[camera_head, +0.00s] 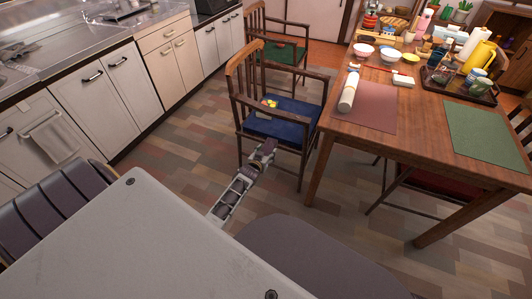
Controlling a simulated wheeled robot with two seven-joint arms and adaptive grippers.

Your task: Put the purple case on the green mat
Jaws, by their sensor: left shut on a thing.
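The green mat (490,138) lies flat on the right part of the wooden table, with its surface bare. My left gripper (263,151) is in front of the blue-seated chair, low and left of the table, well away from the mat. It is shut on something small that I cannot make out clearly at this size. I cannot pick out the purple case with certainty. My right gripper is not in view.
The wooden table (430,155) holds a reddish-brown mat (375,112), a white roll (349,91), bowls, and a tray with a yellow jug (479,57). The chair with the blue seat (285,125) stands between my gripper and the table's left side. Cabinets line the left.

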